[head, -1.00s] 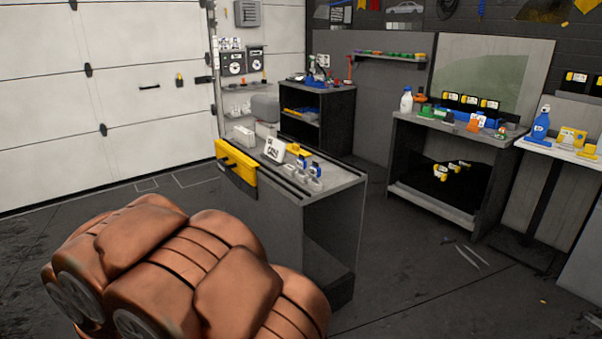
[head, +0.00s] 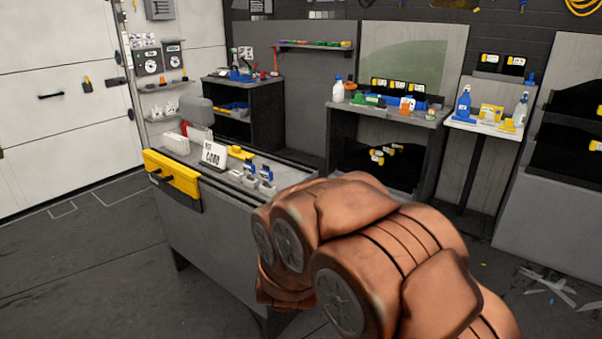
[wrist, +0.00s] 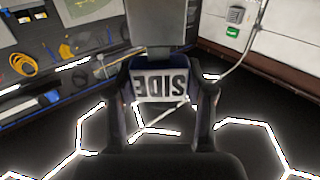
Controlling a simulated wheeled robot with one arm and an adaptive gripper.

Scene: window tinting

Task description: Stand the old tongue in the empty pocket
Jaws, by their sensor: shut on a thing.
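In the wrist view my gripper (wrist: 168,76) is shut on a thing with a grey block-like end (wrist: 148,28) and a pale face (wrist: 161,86). I take this for the old tongue, though I cannot be sure. In the head view my gripper and the held thing are hidden behind my copper arm. A few small grey holders with blue-and-white pieces (head: 266,174) stand on the near bench (head: 225,240). I cannot tell which pocket is empty.
A lettered white sign (head: 214,153) and a yellow piece (head: 240,152) stand on the near bench, with a yellow strip (head: 171,174) on its front. A workbench (head: 392,113) and a white side table (head: 482,126) hold bottles and tools. The floor at left is open.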

